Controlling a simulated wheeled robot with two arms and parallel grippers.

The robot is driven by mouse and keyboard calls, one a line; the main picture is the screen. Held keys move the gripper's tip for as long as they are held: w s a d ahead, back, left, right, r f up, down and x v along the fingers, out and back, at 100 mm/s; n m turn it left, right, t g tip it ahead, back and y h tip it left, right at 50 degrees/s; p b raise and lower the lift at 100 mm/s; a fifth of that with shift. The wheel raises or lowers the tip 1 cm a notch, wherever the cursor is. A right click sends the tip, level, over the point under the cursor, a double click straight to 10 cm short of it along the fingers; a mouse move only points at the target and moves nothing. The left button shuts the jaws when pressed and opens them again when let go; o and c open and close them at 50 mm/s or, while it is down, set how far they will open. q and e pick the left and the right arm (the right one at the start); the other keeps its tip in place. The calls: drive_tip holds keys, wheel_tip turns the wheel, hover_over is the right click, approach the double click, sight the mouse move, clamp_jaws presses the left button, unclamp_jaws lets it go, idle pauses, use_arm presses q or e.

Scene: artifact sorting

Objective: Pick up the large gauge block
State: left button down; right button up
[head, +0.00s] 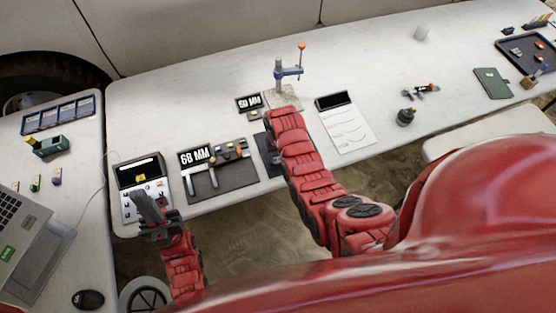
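I cannot single out the large gauge block for sure. Several small metallic and orange-brown pieces (231,150) lie at the back right of a dark mat (235,180), beside a silver caliper (199,180) and a black sign reading "68 MM" (196,156).
A laptop (20,230) and green device (50,145) are on the left table.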

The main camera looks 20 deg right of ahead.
clamp_jaws()
drive_tip(key=shift+r, duration=0.1)
drive_tip(key=shift+w+r+b, duration=0.1)
drive_tip(key=shift+r+b, duration=0.45)
drive_tip(key=shift+r, duration=0.3)
wheel_tip(320, 180, up, 3)
drive_tip(key=shift+f+b, duration=0.2)
drive_tip(key=shift+b, duration=0.45)
wheel_tip(320, 180, up, 6)
drive_tip(key=p, duration=0.3)
drive_tip(key=shift+f, duration=0.15)
